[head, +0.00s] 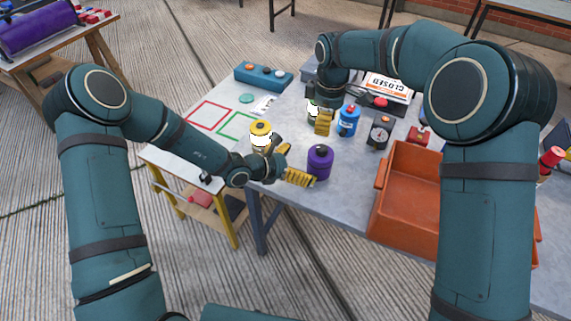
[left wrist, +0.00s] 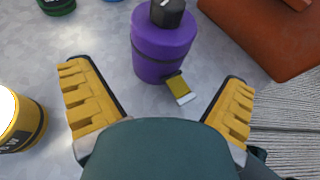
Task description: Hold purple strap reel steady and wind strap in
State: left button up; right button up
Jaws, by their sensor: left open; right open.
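The purple strap reel (head: 320,163) stands upright on the grey table near its front edge. In the left wrist view the purple reel (left wrist: 163,48) has a black knob on top and a short yellow strap end (left wrist: 180,88) with a pale tip at its base. My left gripper (head: 291,164) is open, its yellow fingers low beside the reel; in the left wrist view the open fingers (left wrist: 158,92) point toward the reel, with a gap before it. My right gripper (head: 321,114) is at the back of the table, beyond the reel, partly hidden by its own wrist, and holds nothing that I can see.
A yellow reel (head: 260,131) stands left of my left gripper. A blue reel (head: 348,120) and a black-topped one (head: 379,132) stand behind the purple reel. An orange tray (head: 404,205) lies to its right. Red and green outlined squares (head: 207,115) mark the left tabletop.

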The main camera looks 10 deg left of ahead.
aim_at(319, 162)
pick_arm(q)
jog(key=x, duration=0.7)
jog(key=shift+w+d+f, duration=0.1)
jog(key=shift+d+f, duration=0.05)
